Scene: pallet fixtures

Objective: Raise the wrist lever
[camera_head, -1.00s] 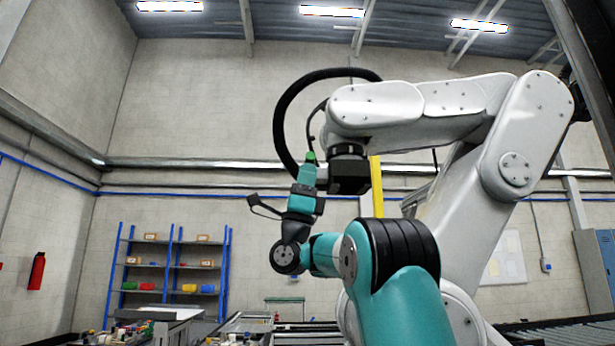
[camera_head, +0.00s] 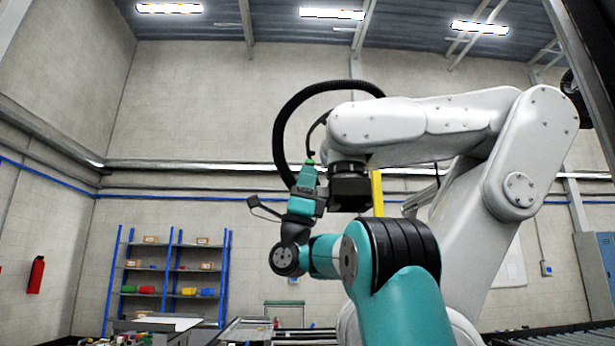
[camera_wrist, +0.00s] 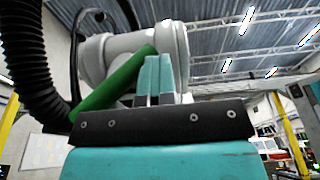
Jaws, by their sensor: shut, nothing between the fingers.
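A green bar, which looks like the wrist lever (camera_wrist: 115,82), slants up to the right in the wrist view. Its upper end meets or passes behind the left finger; I cannot tell whether they touch. In the head view only a small green patch of it (camera_head: 310,162) shows at the tip of my gripper (camera_head: 308,176). My gripper's teal fingers (camera_wrist: 160,78) are together and empty, pointing up beside the bar. In the head view they are just left of the dark wrist block (camera_head: 350,189) of a large white robot arm (camera_head: 430,125).
A thick black hose (camera_head: 280,125) loops behind and above my gripper, and shows at left in the wrist view (camera_wrist: 30,65). A yellow post (camera_head: 377,190) stands beyond. A blue shelf (camera_head: 170,272) is far back.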

